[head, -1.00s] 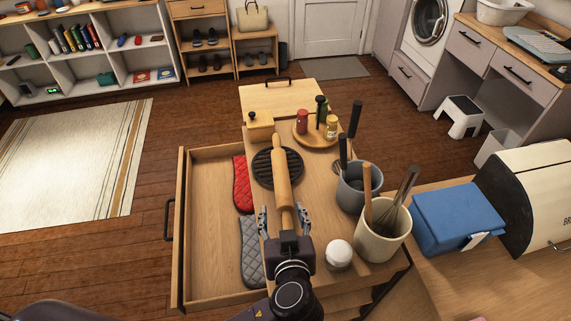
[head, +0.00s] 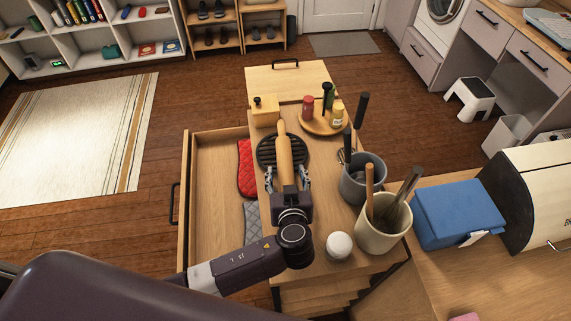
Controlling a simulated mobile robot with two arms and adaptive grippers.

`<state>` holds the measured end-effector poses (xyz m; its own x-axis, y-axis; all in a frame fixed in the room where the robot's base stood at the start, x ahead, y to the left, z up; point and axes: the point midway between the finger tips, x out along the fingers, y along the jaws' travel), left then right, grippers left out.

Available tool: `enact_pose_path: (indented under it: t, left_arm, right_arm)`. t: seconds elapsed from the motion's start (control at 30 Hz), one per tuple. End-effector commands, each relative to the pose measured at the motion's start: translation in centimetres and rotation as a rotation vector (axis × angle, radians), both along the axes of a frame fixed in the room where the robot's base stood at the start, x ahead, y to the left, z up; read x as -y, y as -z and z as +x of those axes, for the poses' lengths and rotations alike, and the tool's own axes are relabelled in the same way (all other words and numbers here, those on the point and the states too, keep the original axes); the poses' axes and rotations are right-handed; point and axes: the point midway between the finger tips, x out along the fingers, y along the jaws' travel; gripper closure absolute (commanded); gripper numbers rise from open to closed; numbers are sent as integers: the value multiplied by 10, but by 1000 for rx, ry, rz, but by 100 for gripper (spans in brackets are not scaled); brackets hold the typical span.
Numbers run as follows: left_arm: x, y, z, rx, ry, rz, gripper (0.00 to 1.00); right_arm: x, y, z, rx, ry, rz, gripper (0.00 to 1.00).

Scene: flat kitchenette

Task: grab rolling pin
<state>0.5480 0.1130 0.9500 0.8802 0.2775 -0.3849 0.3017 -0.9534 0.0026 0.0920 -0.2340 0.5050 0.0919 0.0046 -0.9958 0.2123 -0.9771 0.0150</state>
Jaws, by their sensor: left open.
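The wooden rolling pin (head: 284,155) lies lengthwise over a black round ridged trivet (head: 296,145) on top of the wooden cart (head: 325,215). My left gripper (head: 287,176) is over the near part of the pin, with one finger on each side of it. Its fingers are open and stand apart from the pin's body as far as I can see. The near handle of the pin is hidden under the gripper. My right gripper is not in view.
A grey pot (head: 362,182) and a cream crock (head: 382,232) of utensils stand to the right. A white round jar (head: 339,245) is near the front.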

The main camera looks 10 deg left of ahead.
Motion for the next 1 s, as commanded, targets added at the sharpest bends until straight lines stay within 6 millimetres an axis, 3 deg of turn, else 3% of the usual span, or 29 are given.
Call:
enact_pose_path:
  t: [0.2, 0.7, 1.0]
  left_arm:
    - [0, 1, 0, 0, 0, 0, 47]
    - [0, 0, 0, 0, 0, 1, 100]
    - [0, -2, 1, 5, 1, 0, 100]
  right_arm:
    - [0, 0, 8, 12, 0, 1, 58]
    - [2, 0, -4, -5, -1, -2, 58]
    - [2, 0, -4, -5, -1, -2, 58]
